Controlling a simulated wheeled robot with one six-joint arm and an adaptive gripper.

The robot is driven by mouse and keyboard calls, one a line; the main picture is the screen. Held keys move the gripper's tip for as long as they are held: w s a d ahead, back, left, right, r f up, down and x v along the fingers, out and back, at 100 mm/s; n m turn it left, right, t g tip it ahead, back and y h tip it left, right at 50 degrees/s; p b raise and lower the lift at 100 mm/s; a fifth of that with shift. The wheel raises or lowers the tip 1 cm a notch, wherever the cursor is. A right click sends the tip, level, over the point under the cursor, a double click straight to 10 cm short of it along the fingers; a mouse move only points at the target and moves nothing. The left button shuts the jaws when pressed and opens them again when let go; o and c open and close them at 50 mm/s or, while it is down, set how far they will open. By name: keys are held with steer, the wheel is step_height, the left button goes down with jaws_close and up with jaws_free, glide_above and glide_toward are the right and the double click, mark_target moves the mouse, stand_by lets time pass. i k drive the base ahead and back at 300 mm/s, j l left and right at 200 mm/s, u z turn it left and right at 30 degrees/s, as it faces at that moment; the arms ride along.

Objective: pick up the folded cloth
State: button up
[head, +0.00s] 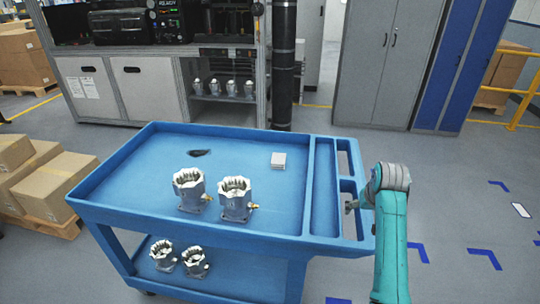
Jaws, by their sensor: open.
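The folded cloth looks to be the small pale square (278,160) lying flat toward the back right of the blue cart's top tray (240,147). Nothing covers it. My gripper (351,206) is at the cart's right end, by the handle openings, to the right of the cloth and nearer the camera. It is well apart from the cloth. It shows small and partly behind my teal arm; it is open and I see nothing held in it.
Two machined metal housings (188,190) (236,199) stand at the front of the tray, left of the cloth. A small dark item (199,153) lies near the back. Raised dividers (324,188) edge the right end. The tray around the cloth is clear.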

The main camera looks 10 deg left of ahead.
mark_target(278, 160)
steer(key=i+j, duration=0.25)
steer(key=j, duration=0.15)
steer(key=i+j, duration=0.55)
steer(key=j, duration=0.3)
steer(key=i+j, duration=0.25)
steer(key=j, duration=0.15)
